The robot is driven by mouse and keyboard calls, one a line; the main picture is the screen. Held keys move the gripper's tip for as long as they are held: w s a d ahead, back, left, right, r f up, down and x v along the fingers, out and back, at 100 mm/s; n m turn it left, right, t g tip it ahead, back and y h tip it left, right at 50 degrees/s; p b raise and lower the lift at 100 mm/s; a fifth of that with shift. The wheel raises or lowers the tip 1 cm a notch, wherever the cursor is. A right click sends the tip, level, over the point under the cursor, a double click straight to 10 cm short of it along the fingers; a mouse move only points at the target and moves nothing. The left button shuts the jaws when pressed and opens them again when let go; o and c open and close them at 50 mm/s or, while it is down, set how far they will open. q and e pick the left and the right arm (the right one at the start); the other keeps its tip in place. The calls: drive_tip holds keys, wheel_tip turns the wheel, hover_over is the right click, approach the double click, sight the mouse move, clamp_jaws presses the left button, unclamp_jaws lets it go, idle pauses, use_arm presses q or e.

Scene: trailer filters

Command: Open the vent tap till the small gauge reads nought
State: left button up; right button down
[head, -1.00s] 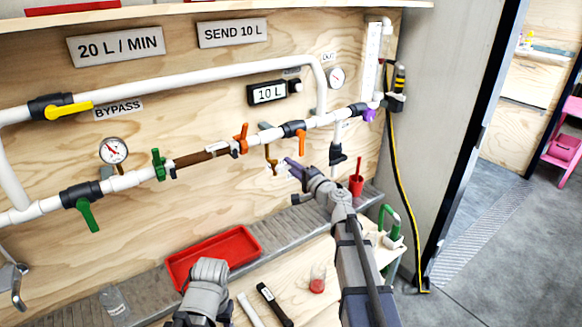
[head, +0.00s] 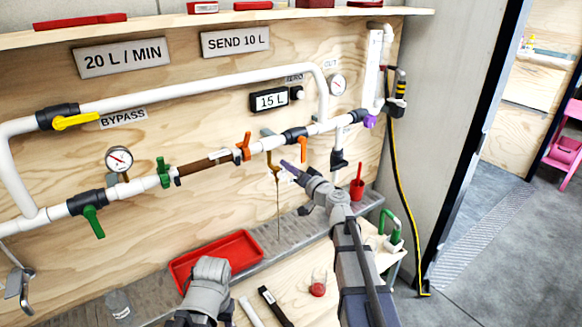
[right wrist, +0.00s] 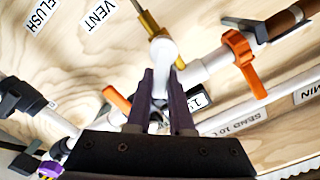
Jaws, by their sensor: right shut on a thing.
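The brass vent tap (head: 268,146) hangs from the white pipe on the wooden panel, and its brass body also shows in the right wrist view (right wrist: 147,22). My right gripper (head: 287,167) is at the tap, its purple fingers shut around the tap's pale lever (right wrist: 159,85). A thin brown stream (head: 278,212) runs down below the tap to the grey trough. A small round gauge (head: 337,85) is below the OUT label; a larger one (head: 119,159) is at the left. Their readings are too small to tell.
An orange-handled valve (head: 243,146) and another orange handle (head: 303,149) flank the tap. The display (head: 269,101) reads 15 L. A red tray (head: 215,258) lies below, and a red cup (head: 357,188) stands at the right of the trough (head: 150,290).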

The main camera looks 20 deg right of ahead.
drive_tip(key=n, duration=0.2)
drive_tip(key=a+n, duration=0.1)
drive_tip(key=n, duration=0.2)
drive_tip(key=shift+s+a+r+n+p, duration=0.3)
drive_tip(key=shift+s+r+p, duration=0.05)
idle(0.3)
drive_tip(key=c, duration=0.8)
unclamp_jaws()
drive_tip(key=v, duration=0.7)
drive_tip(key=shift+s, duration=0.35)
drive_tip(key=shift+d, duration=0.1)
